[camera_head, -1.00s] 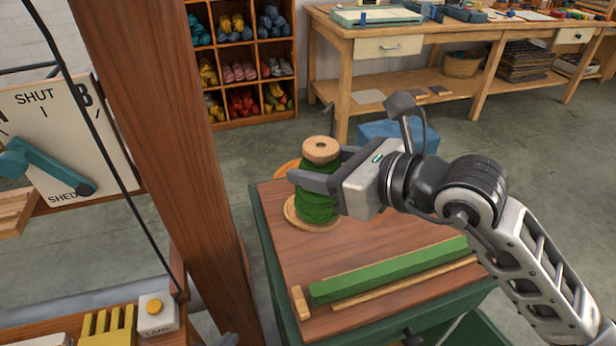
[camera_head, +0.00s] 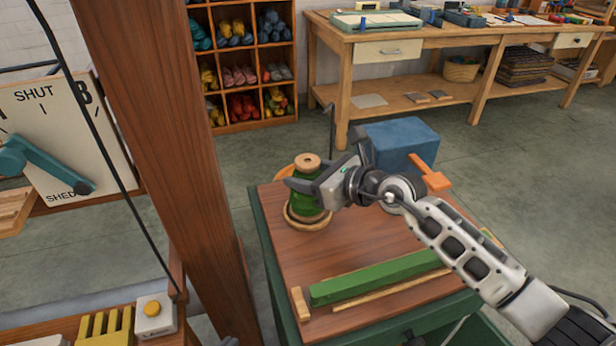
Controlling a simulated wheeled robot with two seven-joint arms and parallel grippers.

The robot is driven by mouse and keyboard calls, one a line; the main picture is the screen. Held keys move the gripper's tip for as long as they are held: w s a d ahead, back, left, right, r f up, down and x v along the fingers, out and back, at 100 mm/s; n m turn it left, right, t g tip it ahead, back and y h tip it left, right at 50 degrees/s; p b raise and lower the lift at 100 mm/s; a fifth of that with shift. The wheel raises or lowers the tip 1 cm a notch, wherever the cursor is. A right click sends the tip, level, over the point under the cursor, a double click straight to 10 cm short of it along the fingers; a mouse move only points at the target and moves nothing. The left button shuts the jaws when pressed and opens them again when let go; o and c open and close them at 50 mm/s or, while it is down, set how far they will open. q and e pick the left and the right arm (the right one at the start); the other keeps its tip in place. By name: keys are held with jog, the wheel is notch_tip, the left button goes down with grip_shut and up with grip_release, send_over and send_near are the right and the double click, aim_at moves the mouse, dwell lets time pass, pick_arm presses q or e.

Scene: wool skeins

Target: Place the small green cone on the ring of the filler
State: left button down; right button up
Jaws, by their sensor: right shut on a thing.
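A green cone of yarn (camera_head: 306,200) with a pale wooden top stands upright at the far left part of the brown filler top (camera_head: 345,250). My right gripper (camera_head: 303,188) comes in from the right and is shut around the cone's upper part. A pale wooden ring (camera_head: 308,227) shows around the cone's foot. I cannot tell whether the foot touches the ring. My left gripper is not in view.
A long green bar (camera_head: 375,278) lies along the front of the top. A wooden post (camera_head: 165,130) rises at left. A blue box (camera_head: 400,140) and an orange piece (camera_head: 430,175) are behind my arm. The middle of the top is clear.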

jog(key=shift+f, duration=0.15)
jog(key=shift+f, duration=0.2)
jog(key=o, duration=1.1)
